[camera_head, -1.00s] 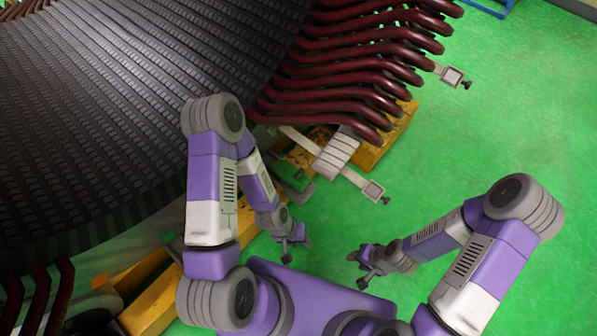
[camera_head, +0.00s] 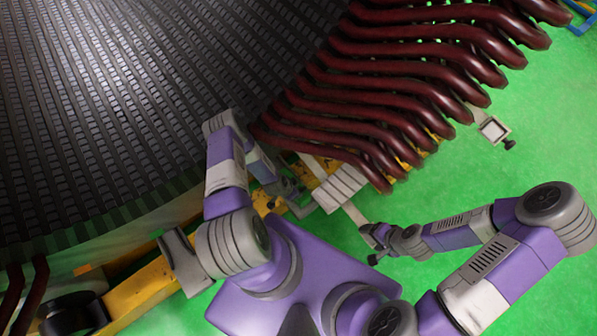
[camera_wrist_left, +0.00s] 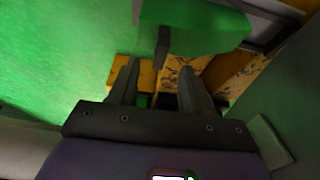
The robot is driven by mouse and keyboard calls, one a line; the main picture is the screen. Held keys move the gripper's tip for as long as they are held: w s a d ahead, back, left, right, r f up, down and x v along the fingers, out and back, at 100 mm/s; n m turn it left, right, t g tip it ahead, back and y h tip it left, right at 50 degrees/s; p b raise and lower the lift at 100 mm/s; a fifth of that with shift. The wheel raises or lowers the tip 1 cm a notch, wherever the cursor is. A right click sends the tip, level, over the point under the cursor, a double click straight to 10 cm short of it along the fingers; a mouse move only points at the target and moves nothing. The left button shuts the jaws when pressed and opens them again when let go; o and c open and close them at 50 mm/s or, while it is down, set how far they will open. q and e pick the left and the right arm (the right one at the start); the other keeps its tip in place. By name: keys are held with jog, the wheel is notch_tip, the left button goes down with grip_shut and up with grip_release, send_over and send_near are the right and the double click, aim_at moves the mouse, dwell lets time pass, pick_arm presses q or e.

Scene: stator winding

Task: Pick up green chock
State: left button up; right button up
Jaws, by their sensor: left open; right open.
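A green block, which looks like the green chock (camera_wrist_left: 200,28), lies just beyond my left fingertips in the left wrist view. A dark upright piece (camera_wrist_left: 162,47) stands in front of its near side. My left gripper (camera_wrist_left: 158,78) is open, with one finger on each side of that piece and nothing seen held. In the head view my left gripper (camera_head: 292,198) is beside the yellow frame, and the chock cannot be made out clearly there. My right gripper (camera_head: 374,242) is open and empty over the green floor.
The large dark stator (camera_head: 130,110) fills the upper left. Dark red coil ends (camera_head: 400,90) overhang close to my left arm. A yellow frame (camera_head: 140,287) runs beneath the stator. A pale slatted block (camera_head: 340,188) sits near my left gripper.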

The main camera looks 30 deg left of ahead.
aim_at(301, 189)
pick_arm(q)
jog(key=b+x, duration=0.1)
jog(key=x, duration=0.1)
jog(key=b+x, duration=0.1)
jog(key=x, duration=0.1)
jog(key=b+x, duration=0.1)
jog(key=x, duration=0.2)
jog(key=shift+w, duration=0.35)
grip_shut()
